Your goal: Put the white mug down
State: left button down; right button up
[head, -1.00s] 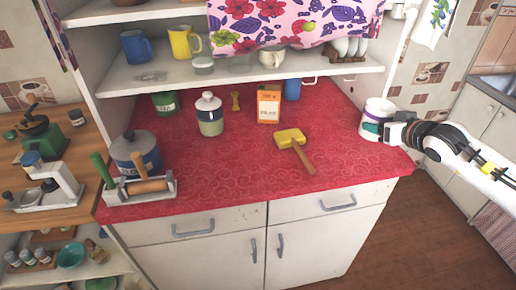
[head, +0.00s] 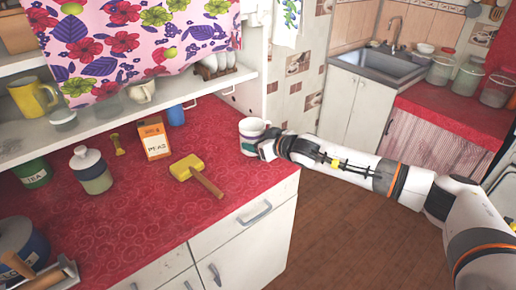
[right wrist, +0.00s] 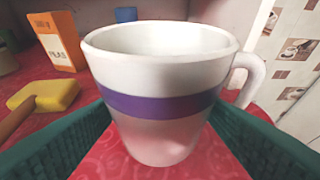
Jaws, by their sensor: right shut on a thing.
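The white mug (head: 252,131) stands upright at the right end of the red counter, near its edge. In the right wrist view the mug (right wrist: 160,80) shows a purple band and a handle on its right. My right gripper (head: 262,147) is shut on the mug, with a green finger on each side of it (right wrist: 160,145). The mug's base looks at or very close to the red cloth; I cannot tell whether it touches. My left gripper is not in view.
A yellow mallet (head: 196,174) lies left of the mug. An orange peas box (head: 154,139) and a blue mug (head: 176,115) stand behind it. The red counter cloth (head: 140,210) is clear in front. A sink (head: 386,66) is at the back right.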

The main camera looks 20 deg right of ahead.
notch_tip(320, 180, down, 3)
jog(key=shift+s+r, duration=0.1)
jog(key=shift+r, duration=0.05)
jog(key=shift+f, duration=0.2)
jog(key=o, duration=1.3)
jog(key=shift+c, duration=0.2)
jog(key=shift+s+d+r, duration=0.1)
jog(key=shift+r, duration=0.1)
jog(key=b+v, duration=0.2)
jog(key=v, duration=0.9)
jog(key=shift+s+r+b, duration=0.15)
jog(key=shift+s+b, duration=0.15)
jog(key=shift+s, duration=0.1)
